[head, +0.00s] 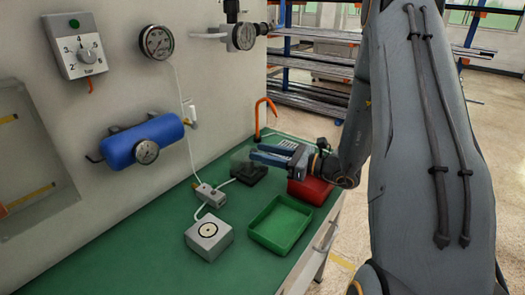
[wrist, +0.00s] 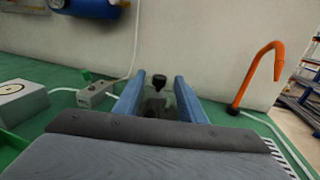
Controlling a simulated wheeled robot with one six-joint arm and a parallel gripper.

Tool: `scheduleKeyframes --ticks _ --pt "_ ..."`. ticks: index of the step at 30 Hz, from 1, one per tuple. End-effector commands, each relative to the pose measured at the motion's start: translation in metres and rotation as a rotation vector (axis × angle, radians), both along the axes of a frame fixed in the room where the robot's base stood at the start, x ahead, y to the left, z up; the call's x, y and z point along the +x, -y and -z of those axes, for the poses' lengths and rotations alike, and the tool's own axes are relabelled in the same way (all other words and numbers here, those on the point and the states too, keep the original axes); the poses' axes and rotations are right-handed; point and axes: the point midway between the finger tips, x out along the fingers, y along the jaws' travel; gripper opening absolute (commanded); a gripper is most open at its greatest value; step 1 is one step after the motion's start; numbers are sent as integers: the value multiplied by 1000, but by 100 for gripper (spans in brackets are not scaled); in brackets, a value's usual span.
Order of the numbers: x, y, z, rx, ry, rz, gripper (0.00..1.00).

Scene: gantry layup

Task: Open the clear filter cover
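The clear filter cover (head: 241,157) stands on a black base (head: 249,176) on the green bench, near the wall. In the wrist view the see-through cover (wrist: 160,98) shows faintly between my fingers, with a black knob (wrist: 159,81) at its top. My gripper (head: 256,152) reaches in from the right at the cover's height. Its two blue fingers (wrist: 160,80) are apart, one on each side of the knob. I cannot tell whether either finger touches the cover. The cover's lower near part is hidden by my gripper in the wrist view.
A red bin (head: 312,190) sits beneath my wrist, and a green tray (head: 280,224) is nearer. A grey box (head: 208,236) and a small fitting with white hose (head: 209,196) lie left. An orange hook (head: 262,113) rises behind. Gauges and a blue tank (head: 142,140) hang on the wall.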

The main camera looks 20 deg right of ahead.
Motion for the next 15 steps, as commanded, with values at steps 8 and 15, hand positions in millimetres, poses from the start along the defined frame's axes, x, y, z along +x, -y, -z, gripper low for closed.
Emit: scheduleKeyframes --ticks 8,15 --pt "3 -4 0 1 -1 -1 37" --pt "3 -4 0 1 -1 -1 12"
